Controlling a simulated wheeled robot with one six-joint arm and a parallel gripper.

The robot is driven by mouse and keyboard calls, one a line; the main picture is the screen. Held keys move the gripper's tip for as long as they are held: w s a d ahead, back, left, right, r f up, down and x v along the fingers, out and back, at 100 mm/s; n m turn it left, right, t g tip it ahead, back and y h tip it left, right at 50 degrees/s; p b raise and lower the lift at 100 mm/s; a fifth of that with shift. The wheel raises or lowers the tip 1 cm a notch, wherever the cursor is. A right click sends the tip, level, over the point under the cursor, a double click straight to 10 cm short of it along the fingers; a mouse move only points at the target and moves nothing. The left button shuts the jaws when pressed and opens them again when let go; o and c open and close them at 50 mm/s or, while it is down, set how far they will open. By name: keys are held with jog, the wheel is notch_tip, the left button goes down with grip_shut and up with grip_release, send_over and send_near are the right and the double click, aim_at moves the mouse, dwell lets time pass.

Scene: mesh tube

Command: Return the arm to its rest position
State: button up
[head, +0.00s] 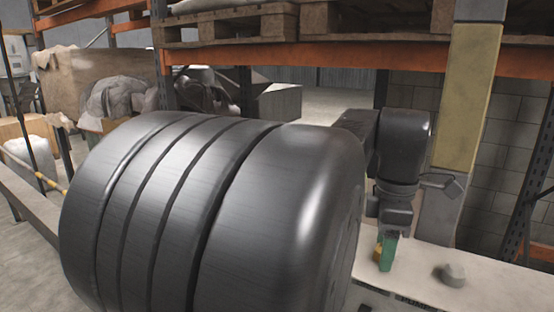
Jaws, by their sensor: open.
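My gripper (392,222) hangs pointing down over a pale table (420,262) at the right in the head view. It is open. A small green piece (387,252) with a yellow-orange bit beside it shows just below the gripper. I cannot tell whether the green piece touches the gripper or stands on the table. My own dark arm fills much of the foreground and hides the left part of the table. The arm's far part shows behind it, bent down toward the gripper.
A small grey lump (453,274) sits on the table right of the gripper. A yellow and grey post (468,100) rises close behind the arm. Orange shelf beams (340,56) with wooden pallets (375,20) run above. A cluttered bench stands at the left.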

jog(key=shift+r, duration=0.1)
notch_tip(320, 180, up, 13)
notch_tip(320, 180, down, 13)
jog(key=shift+f, duration=0.15)
jog(key=m, duration=0.4)
jog(key=shift+m, duration=0.4)
jog(key=m, duration=1)
jog(key=shift+m, duration=2.3)
jog(key=shift+r, duration=0.2)
